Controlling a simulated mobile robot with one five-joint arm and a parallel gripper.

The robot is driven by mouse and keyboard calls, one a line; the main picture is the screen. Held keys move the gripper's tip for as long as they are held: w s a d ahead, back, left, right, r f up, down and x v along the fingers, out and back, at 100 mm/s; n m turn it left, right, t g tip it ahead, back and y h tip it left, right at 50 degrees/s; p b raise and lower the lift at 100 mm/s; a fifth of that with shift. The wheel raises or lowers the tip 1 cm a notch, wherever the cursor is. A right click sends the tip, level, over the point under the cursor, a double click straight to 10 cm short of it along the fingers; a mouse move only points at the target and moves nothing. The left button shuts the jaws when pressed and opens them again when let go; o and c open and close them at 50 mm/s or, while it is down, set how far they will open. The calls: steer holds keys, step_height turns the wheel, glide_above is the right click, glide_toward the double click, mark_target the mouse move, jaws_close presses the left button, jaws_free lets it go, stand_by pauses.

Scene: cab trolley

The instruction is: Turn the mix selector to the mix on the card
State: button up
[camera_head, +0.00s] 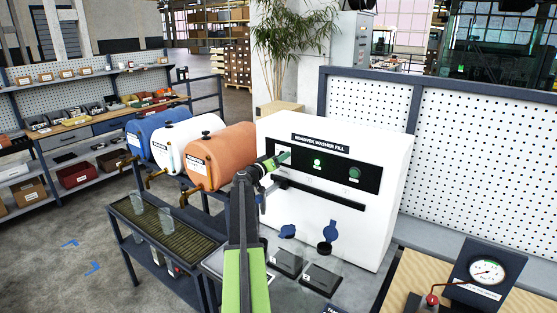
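A white washer fill machine (380,215) stands in the middle, with a black control panel (335,172) across its front. A lit green light (317,162) and a round green knob or button (354,173) show on the panel. My gripper (281,157) is at the panel's left end, its tip over or against the panel. I cannot tell whether it touches anything or whether its fingers are open. The mix selector is not clearly visible; the gripper and arm cover part of the panel's left end. I cannot make out a mix card.
Blue (146,130), white (172,148) and orange (222,155) tanks with taps lie left of the machine. A slatted drip stand (170,235) holds clear cups. Blue caps (331,232) sit below the panel. A pressure gauge (486,271) stands at the right front.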

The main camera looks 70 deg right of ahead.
steer(key=v, duration=1.7)
steer(key=shift+a, duration=0.3)
